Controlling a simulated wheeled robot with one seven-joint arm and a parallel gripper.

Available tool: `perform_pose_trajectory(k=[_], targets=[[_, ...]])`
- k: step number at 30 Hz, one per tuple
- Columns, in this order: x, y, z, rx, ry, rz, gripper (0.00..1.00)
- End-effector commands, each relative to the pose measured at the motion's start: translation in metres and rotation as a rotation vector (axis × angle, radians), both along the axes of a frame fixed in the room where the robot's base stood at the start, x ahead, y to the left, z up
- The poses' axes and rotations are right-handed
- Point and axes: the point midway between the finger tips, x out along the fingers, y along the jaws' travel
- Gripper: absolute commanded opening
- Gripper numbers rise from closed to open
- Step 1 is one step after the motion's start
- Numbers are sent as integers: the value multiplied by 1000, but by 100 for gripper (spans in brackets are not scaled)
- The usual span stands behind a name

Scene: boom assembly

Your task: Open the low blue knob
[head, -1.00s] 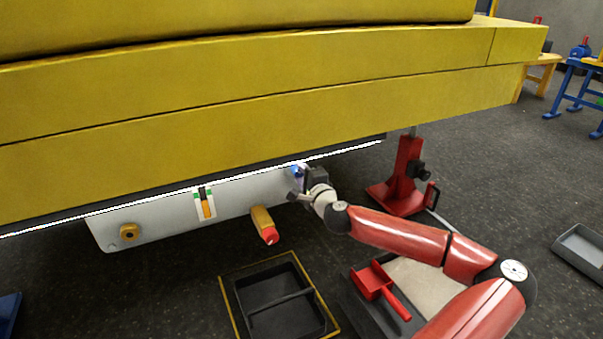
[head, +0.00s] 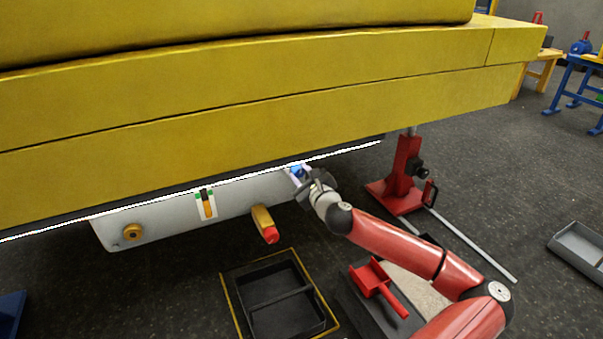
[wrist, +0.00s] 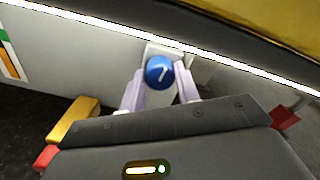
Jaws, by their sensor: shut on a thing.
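The blue knob (head: 297,171) sits on the right end of the pale panel (head: 168,209) under the yellow boom (head: 270,130). In the wrist view the blue knob (wrist: 159,72) is round, with a short white mark slanting on its face. My gripper (head: 303,176) is at the knob. In the wrist view my gripper's two pale fingers (wrist: 160,82) stand on either side of the knob and are shut on it. A pale square plate shows behind the knob.
A yellow handle with a red tip (head: 264,224) sticks out left of my gripper. A yellow round knob (head: 132,232) and a gauge (head: 206,204) are further left. A red stand (head: 402,172) is at right. A black tray (head: 275,298) and red scoop (head: 375,282) lie below.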

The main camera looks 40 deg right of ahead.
Motion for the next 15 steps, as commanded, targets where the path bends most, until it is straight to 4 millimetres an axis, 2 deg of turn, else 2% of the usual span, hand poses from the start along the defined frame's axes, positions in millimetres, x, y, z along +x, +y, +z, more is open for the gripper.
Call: perform_pose_trajectory(k=[6, 15], targets=[[0, 0, 0, 181, -42, 0, 9], [0, 0, -1, 348, -81, 0, 9]])
